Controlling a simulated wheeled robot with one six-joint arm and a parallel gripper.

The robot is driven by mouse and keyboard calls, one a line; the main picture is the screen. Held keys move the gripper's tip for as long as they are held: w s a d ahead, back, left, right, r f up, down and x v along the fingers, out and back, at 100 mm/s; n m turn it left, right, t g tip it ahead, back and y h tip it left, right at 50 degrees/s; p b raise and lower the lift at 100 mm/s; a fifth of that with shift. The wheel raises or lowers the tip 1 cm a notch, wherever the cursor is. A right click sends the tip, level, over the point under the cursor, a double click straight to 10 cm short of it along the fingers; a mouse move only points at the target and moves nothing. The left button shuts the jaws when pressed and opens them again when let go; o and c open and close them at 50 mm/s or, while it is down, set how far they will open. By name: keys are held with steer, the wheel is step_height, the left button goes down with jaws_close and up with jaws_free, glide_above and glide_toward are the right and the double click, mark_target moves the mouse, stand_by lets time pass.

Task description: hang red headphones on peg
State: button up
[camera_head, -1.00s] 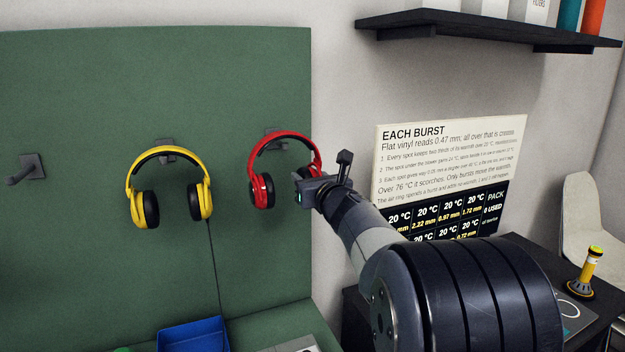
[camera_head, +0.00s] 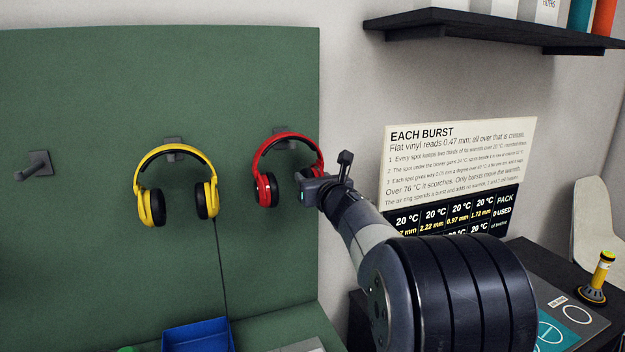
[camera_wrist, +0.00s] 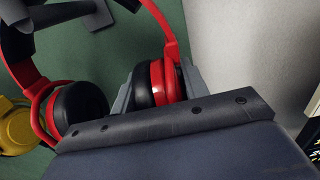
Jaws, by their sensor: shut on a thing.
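The red headphones (camera_head: 262,160) are upright in front of the right part of the green board, with the band at the top. My gripper (camera_head: 312,187) is shut on their right ear cup, and the wrist view shows that cup (camera_wrist: 158,82) between the fingers. The right peg (camera_head: 284,140) is on the board behind the band, partly hidden by it. In the wrist view this peg (camera_wrist: 88,14) shows at the top left, beside the band. I cannot tell whether the band rests on the peg.
Yellow headphones (camera_head: 178,151) hang on the middle peg to the left, their cable hanging down. A bare peg (camera_head: 40,163) is at the far left. A blue bin (camera_head: 196,336) stands below. A dark shelf (camera_head: 480,32) juts out at the upper right.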

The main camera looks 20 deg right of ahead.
stand_by(0.3)
steer(key=o, duration=1.2)
steer(key=s+b, duration=0.1)
steer(key=s, duration=1)
steer(key=shift+w, duration=0.1)
steer(key=w+p, duration=0.1)
steer(key=w, duration=0.9)
steer(key=shift+w, duration=0.4)
steer(key=shift+r+p, duration=0.25)
steer(key=shift+p, duration=0.1)
steer(key=shift+s+r, duration=0.1)
steer(key=shift+s, duration=0.25)
